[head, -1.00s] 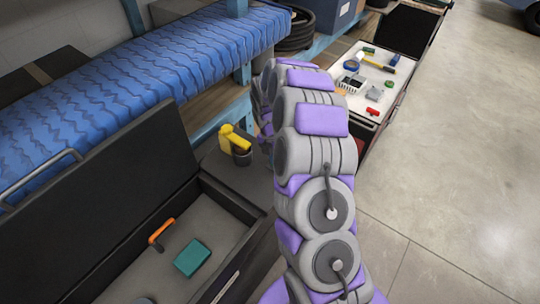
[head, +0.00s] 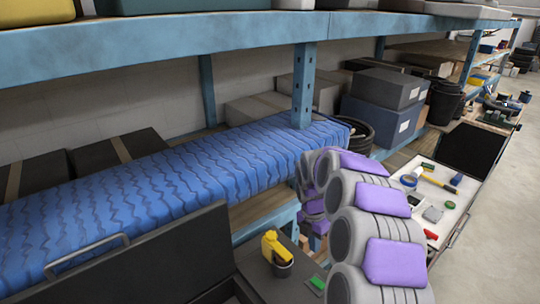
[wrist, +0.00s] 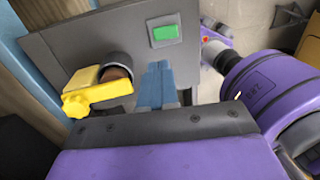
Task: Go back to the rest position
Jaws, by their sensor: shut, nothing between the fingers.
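My arm, with purple and grey links (head: 395,260), rises from the bottom right of the head view and bends away toward the shelf. Its far end is hidden behind the nearer links there. In the wrist view my gripper (wrist: 158,88) shows as two blue-grey fingers close together, shut and empty. The fingers are in front of a grey surface (wrist: 205,70) that bears a green block (wrist: 165,33). A yellow object (wrist: 98,92) with a dark round cup (wrist: 115,68) is to their left. One of my purple arm links shows at the right.
A blue ridged roll (head: 170,175) lies on the shelf, under a blue beam (head: 180,38). An open black lid (head: 130,270) stands at the lower left. The yellow object (head: 274,245) and green block (head: 317,284) are beside my arm. An open tool drawer (head: 440,200) is at the right, beside clear floor.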

